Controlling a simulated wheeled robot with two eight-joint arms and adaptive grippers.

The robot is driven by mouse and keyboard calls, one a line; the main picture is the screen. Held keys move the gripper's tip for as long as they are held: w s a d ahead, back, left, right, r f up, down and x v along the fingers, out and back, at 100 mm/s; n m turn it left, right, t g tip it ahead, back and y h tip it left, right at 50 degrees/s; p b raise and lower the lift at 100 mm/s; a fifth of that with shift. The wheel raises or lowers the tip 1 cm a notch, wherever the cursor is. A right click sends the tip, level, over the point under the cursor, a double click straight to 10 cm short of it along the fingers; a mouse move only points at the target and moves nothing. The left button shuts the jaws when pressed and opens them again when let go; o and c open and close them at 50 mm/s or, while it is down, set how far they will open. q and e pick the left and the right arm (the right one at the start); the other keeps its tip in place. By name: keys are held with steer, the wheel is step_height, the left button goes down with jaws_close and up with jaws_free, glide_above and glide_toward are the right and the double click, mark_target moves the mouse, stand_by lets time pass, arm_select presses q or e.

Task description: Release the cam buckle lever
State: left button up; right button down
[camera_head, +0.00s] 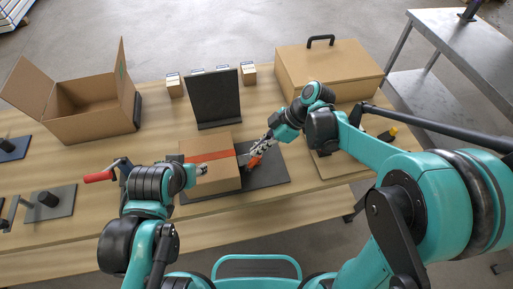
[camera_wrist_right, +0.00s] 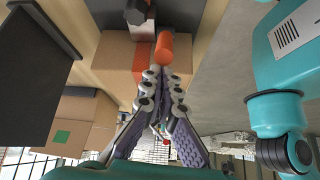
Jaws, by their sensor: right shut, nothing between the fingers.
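A cardboard box (camera_head: 207,173) with an orange-red strap (camera_head: 208,156) across its top stands on a dark mat (camera_head: 267,172). The strap also shows in the wrist view (camera_wrist_right: 141,62). A metal buckle (camera_wrist_right: 142,36) sits on the strap, and an orange lever grip (camera_wrist_right: 176,48) is beside it; the grip also shows in the head view (camera_head: 254,161). My right gripper (camera_head: 258,152) is shut and empty, its tips (camera_wrist_right: 163,72) right at the orange grip. Whether they touch it is unclear. My left gripper (camera_head: 201,170) is over the box's left part; its fingers are too small to read.
A black upright panel (camera_head: 215,99) stands behind the box. An open carton (camera_head: 93,105) is at the left, and a closed box with a black handle (camera_head: 328,68) at the back right. A red-handled tool (camera_head: 100,176) is left of my left arm. Bare table shows between these.

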steer(key=shift+d+f, duration=0.1)
steer(key=shift+d, duration=0.1)
arm_select(q)
steer(key=shift+r+p, duration=0.25)
steer(key=shift+p, duration=0.05)
arm_select(e)
steer(key=shift+w+a+r, duration=0.1)
steer(key=shift+a+r, duration=0.1)
steer(key=shift+r, duration=0.05)
steer(key=r, duration=0.1)
steer(key=a+r+p, duration=0.1)
steer(key=r+p, duration=0.1)
steer(key=shift+w+a, duration=0.1)
steer(key=shift+a, duration=0.25)
arm_select(q)
steer(key=r, duration=0.1)
steer(key=r+p, duration=0.1)
steer(key=r, duration=0.1)
steer(key=shift+s+a+r+p, duration=0.1)
steer(key=shift+s+r+p, duration=0.2)
steer(key=shift+r+p, duration=0.1)
arm_select(e)
steer(key=w+d+r, duration=0.1)
steer(key=d+r, duration=0.3)
steer(key=d, duration=0.3)
steer(key=shift+r, duration=0.25)
